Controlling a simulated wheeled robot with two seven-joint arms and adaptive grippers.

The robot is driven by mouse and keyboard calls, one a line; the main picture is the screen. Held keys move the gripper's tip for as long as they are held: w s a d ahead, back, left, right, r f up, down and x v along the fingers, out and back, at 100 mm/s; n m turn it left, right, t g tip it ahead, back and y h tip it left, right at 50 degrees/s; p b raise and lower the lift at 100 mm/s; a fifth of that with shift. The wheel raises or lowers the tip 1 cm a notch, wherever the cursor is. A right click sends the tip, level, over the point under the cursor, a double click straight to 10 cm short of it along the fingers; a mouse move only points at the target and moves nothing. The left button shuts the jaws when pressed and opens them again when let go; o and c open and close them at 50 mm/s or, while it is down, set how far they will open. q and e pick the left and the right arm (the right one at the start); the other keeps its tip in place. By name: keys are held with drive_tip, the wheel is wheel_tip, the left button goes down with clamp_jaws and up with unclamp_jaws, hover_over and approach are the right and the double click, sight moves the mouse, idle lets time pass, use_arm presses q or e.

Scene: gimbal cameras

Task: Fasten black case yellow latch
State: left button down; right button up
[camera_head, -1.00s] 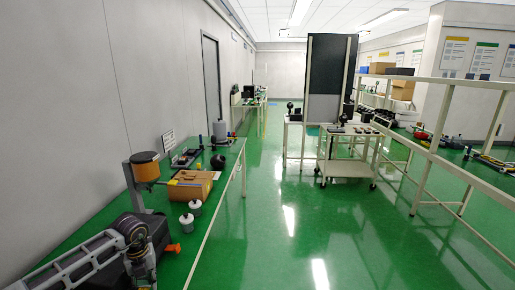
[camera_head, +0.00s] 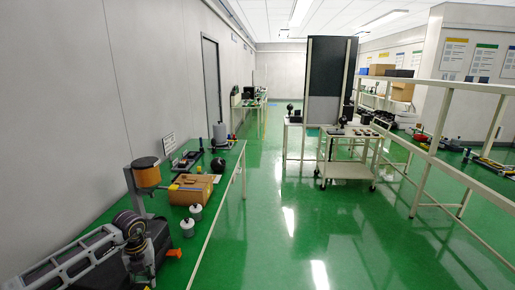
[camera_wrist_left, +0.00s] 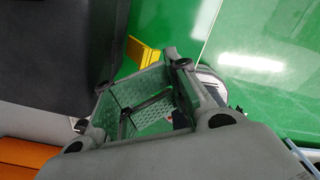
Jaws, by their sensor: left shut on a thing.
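The black case (camera_head: 158,238) sits at the near end of the green-topped bench, partly hidden by my left arm. It also fills the upper left of the left wrist view (camera_wrist_left: 50,50). An orange latch (camera_head: 174,253) juts from its right side. The yellow latch (camera_wrist_left: 143,52) sticks out from the case edge in the left wrist view; in the head view my arm mostly hides it. My left gripper (camera_wrist_left: 170,68) is at the yellow latch with its fingers shut on it, though the contact is partly hidden. My right gripper is in neither view.
Beyond the case on the bench are an orange-topped stand (camera_head: 147,172), a cardboard box (camera_head: 200,190) and two small white-grey containers (camera_head: 188,227). A wall runs along the left. The green floor (camera_head: 300,235) right of the bench is clear; a cart (camera_head: 348,170) stands farther back.

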use_arm(q)
drive_tip(key=shift+r, duration=0.5)
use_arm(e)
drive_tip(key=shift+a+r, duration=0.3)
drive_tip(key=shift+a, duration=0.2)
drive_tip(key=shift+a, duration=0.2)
